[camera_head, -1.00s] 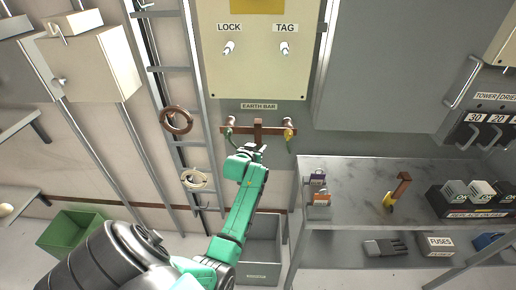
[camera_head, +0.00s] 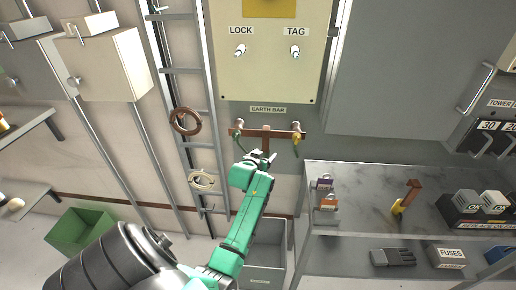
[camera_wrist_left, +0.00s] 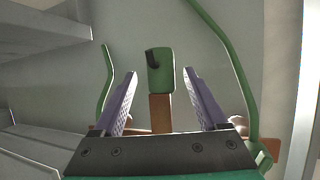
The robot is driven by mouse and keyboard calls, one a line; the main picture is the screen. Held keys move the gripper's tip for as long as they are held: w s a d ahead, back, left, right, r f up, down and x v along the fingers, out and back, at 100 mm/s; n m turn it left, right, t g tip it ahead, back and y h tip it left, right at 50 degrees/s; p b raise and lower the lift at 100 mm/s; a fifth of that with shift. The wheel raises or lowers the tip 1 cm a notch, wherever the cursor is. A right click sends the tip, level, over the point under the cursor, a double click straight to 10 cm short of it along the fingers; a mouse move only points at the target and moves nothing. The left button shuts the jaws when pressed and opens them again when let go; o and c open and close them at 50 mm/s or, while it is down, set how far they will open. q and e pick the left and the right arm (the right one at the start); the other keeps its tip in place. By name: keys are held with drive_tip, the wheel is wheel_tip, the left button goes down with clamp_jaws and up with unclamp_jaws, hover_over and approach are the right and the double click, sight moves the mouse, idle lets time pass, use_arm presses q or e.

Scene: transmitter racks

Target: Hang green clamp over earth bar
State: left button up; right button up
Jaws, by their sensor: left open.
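The copper-brown earth bar (camera_head: 284,133) is fixed to the wall under its "EARTH BAR" label, with a short upright at its middle. In the left wrist view, the bar (camera_wrist_left: 141,132) runs behind my fingers. A green block, which looks like the green clamp (camera_wrist_left: 160,75), stands at the end of a brown stem between the fingertips, with a gap on each side. I cannot tell whether it hangs on the bar. My left gripper (camera_head: 264,156) is open just below the bar's middle; its spread fingers also show in the wrist view (camera_wrist_left: 160,90). My right gripper is out of view.
Green and yellow pieces hang near the bar's ends; green cables flank my fingers in the wrist view. A ladder with a brown ring (camera_head: 186,121) stands left. A grey bench (camera_head: 350,175) with locks and a hammer-like tool stands right. A grey bin (camera_head: 264,270) is below.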

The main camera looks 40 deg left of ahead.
use_arm(q)
drive_tip(key=v, duration=1.3)
drive_tip(key=shift+s, duration=0.1)
drive_tip(key=s+d+f+m+g+h, duration=0.15)
drive_tip(key=d+f, duration=0.25)
drive_tip(key=f, duration=0.6)
drive_tip(key=s+d+f+m+g+h, duration=0.15)
drive_tip(key=d+f, duration=0.25)
drive_tip(key=f, duration=0.7)
drive_tip(key=s+d+f+m+g+h, duration=0.15)
drive_tip(key=d+f, duration=0.25)
drive_tip(key=f, duration=0.6)
drive_tip(key=s+f+g, duration=0.2)
drive_tip(key=s+f, duration=0.4)
drive_tip(key=s, duration=0.3)
drive_tip(key=s+f+m+g, duration=0.1)
drive_tip(key=s+f, duration=0.4)
drive_tip(key=s, duration=0.5)
drive_tip(key=s+f+m+g, duration=0.1)
drive_tip(key=s+f+g, duration=0.3)
drive_tip(key=s, duration=0.6)
wheel_tip(320, 180, down, 3)
drive_tip(key=shift+d+r, duration=0.15)
drive_tip(key=shift+d, duration=0.3)
drive_tip(key=shift+h, duration=0.25)
